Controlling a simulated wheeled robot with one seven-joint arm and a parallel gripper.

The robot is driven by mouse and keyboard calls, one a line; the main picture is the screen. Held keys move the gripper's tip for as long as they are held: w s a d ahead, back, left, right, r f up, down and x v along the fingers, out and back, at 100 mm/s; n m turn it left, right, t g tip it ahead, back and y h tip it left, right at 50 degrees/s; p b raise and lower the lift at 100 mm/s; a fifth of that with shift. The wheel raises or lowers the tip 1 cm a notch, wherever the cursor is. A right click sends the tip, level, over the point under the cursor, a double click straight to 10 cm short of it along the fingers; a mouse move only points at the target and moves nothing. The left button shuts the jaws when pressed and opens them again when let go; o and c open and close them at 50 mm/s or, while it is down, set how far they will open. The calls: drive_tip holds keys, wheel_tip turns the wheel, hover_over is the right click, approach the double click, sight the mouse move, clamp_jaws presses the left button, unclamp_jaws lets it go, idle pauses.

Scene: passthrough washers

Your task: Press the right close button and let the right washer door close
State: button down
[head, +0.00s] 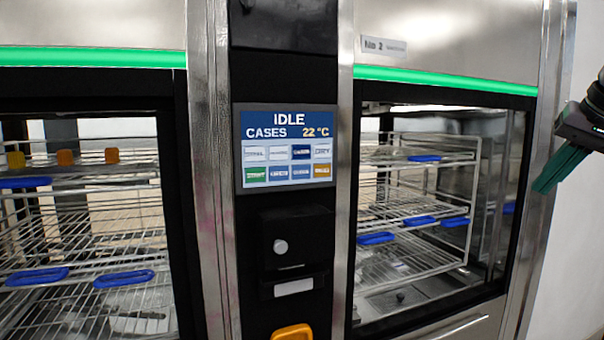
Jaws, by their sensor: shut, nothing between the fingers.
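The right washer (450,48), labelled No 2, stands right of a dark control column. Its opening shows wire racks (415,215) inside; I cannot tell whether door glass covers it. The control screen (286,148) on the column reads IDLE, CASES, 22 °C, with two rows of small coloured tiles. The tile wording is too small to read surely, so I cannot pick out a right close button. My gripper (541,188), with green fingers, is shut and empty at the right edge, in front of the washer's right frame and apart from the screen.
The left washer (90,25) shows racks with blue handles and orange pieces. Green light strips run above both openings. A white wall (575,250) is at the far right.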

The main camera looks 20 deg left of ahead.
sight(301, 172)
idle(0.5)
drive_tip(key=w+a+f+n+g+h, duration=0.1)
drive_tip(key=w+a+f+n+h, duration=0.15)
drive_tip(key=a+n, duration=0.5)
drive_tip(key=w+a+f+n+g+h, duration=0.1)
drive_tip(key=a+f+n+h, duration=0.4)
drive_tip(key=n, duration=0.4)
drive_tip(key=s+a+r+n+t+y, duration=0.1)
drive_tip(key=s+a+n+t, duration=0.1)
drive_tip(key=a, duration=0.5)
drive_tip(key=s+a+r+n+t+y, duration=0.1)
drive_tip(key=s+a+r+n+t, duration=0.1)
drive_tip(key=a, duration=0.6)
drive_tip(key=s+a+r+n+t+y, duration=0.1)
drive_tip(key=s+a+r+n+t, duration=0.1)
drive_tip(key=a+n+t, duration=0.4)
drive_tip(key=shift+s+a+r, duration=0.2)
drive_tip(key=shift+s+a, duration=0.55)
drive_tip(key=shift+a, duration=0.35)
drive_tip(key=shift+n, duration=0.25)
drive_tip(key=shift+w+a, duration=0.85)
drive_tip(key=shift+w, duration=0.35)
drive_tip(key=shift+w+a, duration=0.9)
drive_tip(key=shift+w, duration=0.3)
drive_tip(key=shift+w+a, duration=0.85)
drive_tip(key=shift+w, duration=0.35)
